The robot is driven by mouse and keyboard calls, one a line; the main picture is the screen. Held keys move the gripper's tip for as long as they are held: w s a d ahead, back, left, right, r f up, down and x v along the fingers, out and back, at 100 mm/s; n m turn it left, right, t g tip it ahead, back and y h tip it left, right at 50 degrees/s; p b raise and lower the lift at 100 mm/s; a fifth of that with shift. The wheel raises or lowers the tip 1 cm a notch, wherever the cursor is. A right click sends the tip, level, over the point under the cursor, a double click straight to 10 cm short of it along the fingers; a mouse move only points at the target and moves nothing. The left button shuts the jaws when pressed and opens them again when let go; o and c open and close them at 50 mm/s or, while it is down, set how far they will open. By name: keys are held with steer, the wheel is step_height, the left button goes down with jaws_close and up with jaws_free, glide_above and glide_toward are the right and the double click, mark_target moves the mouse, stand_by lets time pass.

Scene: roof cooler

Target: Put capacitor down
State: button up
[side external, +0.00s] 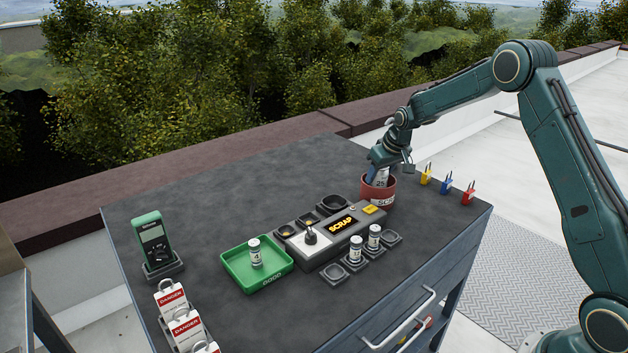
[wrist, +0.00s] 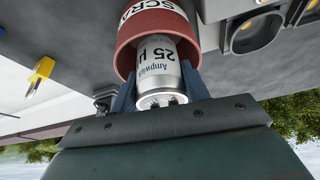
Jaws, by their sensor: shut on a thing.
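My gripper (side external: 377,174) is at the red scrap bin (side external: 389,197), its blue fingers angled down at the rim. It is shut on a silver capacitor (side external: 382,177), which is partly inside the bin mouth. In the wrist view the capacitor (wrist: 158,68) reads "25 µ" and its terminal end is toward my gripper (wrist: 158,92). The far end of the capacitor is hidden inside the bin. The tester (side external: 310,236) shows "SCRAP" on its display. A capacitor stands in the green tray (side external: 282,262), and two others (side external: 356,248) (side external: 374,236) stand in cups in front of the tester.
Blue, yellow and red padlocks (side external: 446,182) stand right of the bin. A green meter (side external: 152,240) and red-and-white danger tags (side external: 181,318) are at the left. The back of the dark tabletop (side external: 240,200) is clear.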

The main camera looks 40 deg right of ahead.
steer(key=shift+f, duration=0.55)
steer(key=o, duration=0.8)
steer(key=shift+r, duration=0.15)
steer(key=shift+r, duration=0.6)
steer(key=shift+v, duration=5.85)
steer(key=shift+a, duration=0.1)
